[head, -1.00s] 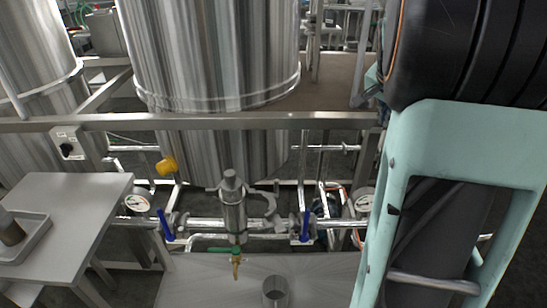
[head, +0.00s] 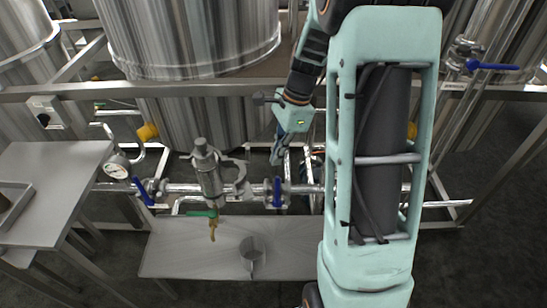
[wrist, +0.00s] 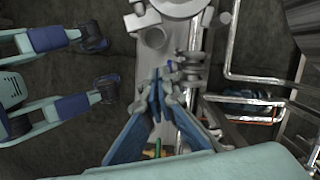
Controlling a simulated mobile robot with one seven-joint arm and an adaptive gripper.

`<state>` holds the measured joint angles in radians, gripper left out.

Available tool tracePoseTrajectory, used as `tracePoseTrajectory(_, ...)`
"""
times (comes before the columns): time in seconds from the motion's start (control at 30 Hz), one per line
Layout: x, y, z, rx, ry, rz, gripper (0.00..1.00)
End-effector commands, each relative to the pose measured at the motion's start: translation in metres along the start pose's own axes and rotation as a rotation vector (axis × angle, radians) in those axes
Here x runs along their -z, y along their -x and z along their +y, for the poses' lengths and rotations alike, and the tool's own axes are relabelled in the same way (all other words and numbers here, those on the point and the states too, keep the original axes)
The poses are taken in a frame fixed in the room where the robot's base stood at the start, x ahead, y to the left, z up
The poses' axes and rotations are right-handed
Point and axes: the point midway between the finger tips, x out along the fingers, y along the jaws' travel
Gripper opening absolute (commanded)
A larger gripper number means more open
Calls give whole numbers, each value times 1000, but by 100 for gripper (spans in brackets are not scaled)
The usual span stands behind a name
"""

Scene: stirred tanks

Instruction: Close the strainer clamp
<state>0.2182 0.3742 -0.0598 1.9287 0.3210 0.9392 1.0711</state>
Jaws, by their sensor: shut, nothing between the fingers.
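The strainer (head: 211,175) is an upright steel cylinder on the horizontal pipe. The clamp (head: 238,170) is a grey hooked band that sticks out from the strainer's right side and looks open. My gripper (head: 276,159) is right of the clamp, pointing down, apart from it in the head view. In the wrist view my gripper's blue fingers (wrist: 158,82) are together with nothing between them. Metal fittings show beyond the fingertips there, and I cannot clearly tell the clamp among them.
Blue-handled valves (head: 277,192) flank the strainer on the pipe. A green-handled tap (head: 205,213) hangs below it. A steel cup (head: 252,250) stands on the low bench (head: 185,255). A frame rail (head: 200,89) crosses behind, before the large tank (head: 190,40).

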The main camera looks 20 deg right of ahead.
Motion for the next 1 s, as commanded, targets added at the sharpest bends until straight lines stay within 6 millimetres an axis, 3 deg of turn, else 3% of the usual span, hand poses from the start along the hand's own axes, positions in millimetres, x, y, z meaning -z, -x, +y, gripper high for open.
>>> tracePoseTrajectory(0.37,0,-82,1,-4,1,0,0)
tracePoseTrajectory(0.6,-33,-84,0,1,5,2,0)
tracePoseTrajectory(1.0,-38,-86,0,0,2,2,0)
